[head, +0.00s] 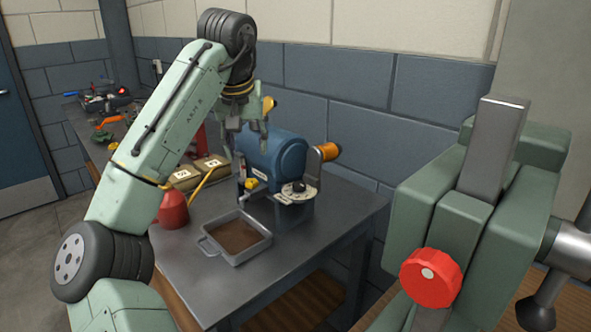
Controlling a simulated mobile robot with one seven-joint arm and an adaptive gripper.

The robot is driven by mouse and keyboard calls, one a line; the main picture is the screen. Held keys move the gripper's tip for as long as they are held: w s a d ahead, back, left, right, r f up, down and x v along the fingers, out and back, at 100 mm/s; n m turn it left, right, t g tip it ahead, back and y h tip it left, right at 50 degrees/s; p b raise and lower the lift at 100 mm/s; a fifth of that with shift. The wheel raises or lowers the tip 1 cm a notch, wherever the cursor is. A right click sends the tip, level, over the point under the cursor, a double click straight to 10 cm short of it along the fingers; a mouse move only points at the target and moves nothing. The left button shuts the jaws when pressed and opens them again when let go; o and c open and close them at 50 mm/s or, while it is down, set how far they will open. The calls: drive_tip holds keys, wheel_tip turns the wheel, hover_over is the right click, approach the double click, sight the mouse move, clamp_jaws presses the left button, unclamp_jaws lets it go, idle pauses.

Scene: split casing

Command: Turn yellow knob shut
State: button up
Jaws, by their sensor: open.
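A small yellow knob (251,184) sits low on the front left of a blue rounded casing (275,160). The casing stands on a grey metal table (318,252). My gripper (243,140) is open, pointing down above the left end of the casing, higher than the knob and apart from it. Nothing shows between its fingers. Whether a finger touches the casing top, I cannot tell. How far the knob is turned is too small to tell.
A black dial (297,187) on a pale plate is right of the knob. A brown-filled tray (264,240) lies in front. A red can (173,209) and boxes (212,167) stand left. A green clamp-like fixture with a red knob (431,278) fills the right foreground.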

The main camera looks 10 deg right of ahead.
sight(252, 181)
drive_tip(key=p+x, duration=0.1)
drive_tip(key=x, duration=1)
drive_tip(key=shift+s+a, duration=0.15)
drive_tip(key=shift+c, duration=0.2)
clamp_jaws()
